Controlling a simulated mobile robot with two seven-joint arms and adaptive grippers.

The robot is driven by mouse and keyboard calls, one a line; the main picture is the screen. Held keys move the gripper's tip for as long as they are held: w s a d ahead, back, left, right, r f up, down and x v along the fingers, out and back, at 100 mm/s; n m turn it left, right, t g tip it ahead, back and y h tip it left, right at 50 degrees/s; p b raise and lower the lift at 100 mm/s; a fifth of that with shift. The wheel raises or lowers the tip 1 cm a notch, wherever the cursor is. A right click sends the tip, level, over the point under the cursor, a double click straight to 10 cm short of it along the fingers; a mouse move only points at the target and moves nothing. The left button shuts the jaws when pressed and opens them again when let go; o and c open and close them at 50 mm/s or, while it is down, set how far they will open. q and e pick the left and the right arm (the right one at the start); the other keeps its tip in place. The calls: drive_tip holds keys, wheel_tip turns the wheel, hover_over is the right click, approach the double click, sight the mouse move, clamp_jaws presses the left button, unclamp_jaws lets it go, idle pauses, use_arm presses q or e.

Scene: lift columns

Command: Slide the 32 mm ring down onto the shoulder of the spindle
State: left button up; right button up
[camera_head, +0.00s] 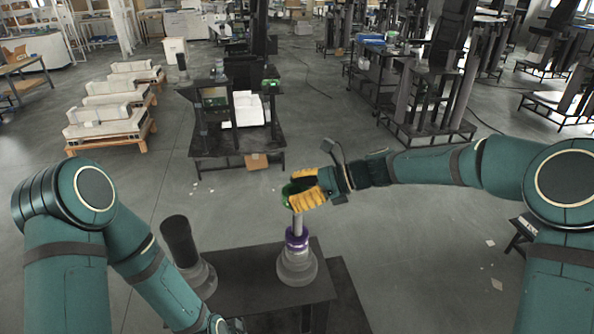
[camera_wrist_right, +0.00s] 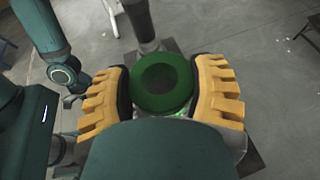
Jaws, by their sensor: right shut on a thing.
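My right gripper (camera_head: 305,191) is shut on a green ring (camera_head: 291,188), its orange fingers on either side. In the right wrist view the green ring (camera_wrist_right: 160,102) lies between the two fingers. The spindle's thin grey post (camera_head: 298,223) stands upright directly below the gripper, with a purple ring (camera_head: 297,238) low on it, above the wide grey base (camera_head: 297,268). The fingers hide the top of the post, so I cannot tell if the green ring is around it or just above it.
The spindle stands on a dark table (camera_head: 240,272). A dark cylinder on a grey base (camera_head: 179,240) stands to its left on the same table. Farther back are a dark cart (camera_head: 238,140) and stacked pale blocks on pallets (camera_head: 105,122). The floor between is mostly clear.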

drive_tip(key=shift+w+r+m+t, duration=0.4)
drive_tip(key=shift+w+r, duration=0.45)
drive_tip(key=shift+r, duration=0.15)
wheel_tip(320, 180, down, 5)
drive_tip(key=b, duration=0.4)
drive_tip(key=shift+r, duration=0.2)
drive_tip(key=shift+f+b, duration=0.35)
drive_tip(key=shift+f, duration=0.2)
drive_tip(key=shift+d+p, duration=0.15)
drive_tip(key=shift+p, duration=0.4)
drive_tip(key=shift+s, duration=0.1)
